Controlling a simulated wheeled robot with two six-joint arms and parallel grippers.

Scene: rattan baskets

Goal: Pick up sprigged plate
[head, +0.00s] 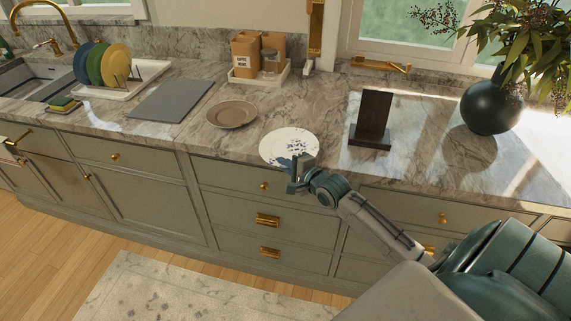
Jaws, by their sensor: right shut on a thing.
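The sprigged plate (289,144) is white with small blue sprigs. It appears to rest on the marble counter near the front edge, in the middle of the head view. My right gripper (297,170) is at the plate's front rim, shut on it. The gripper covers part of the near rim, so I cannot tell whether the plate is lifted at all. My left gripper is out of view.
A brown plate (231,114) lies to the left, beside a grey board (172,100). A dish rack with several coloured plates (115,66) stands by the sink. A dark upright stand (374,118) and a black vase (491,105) are to the right.

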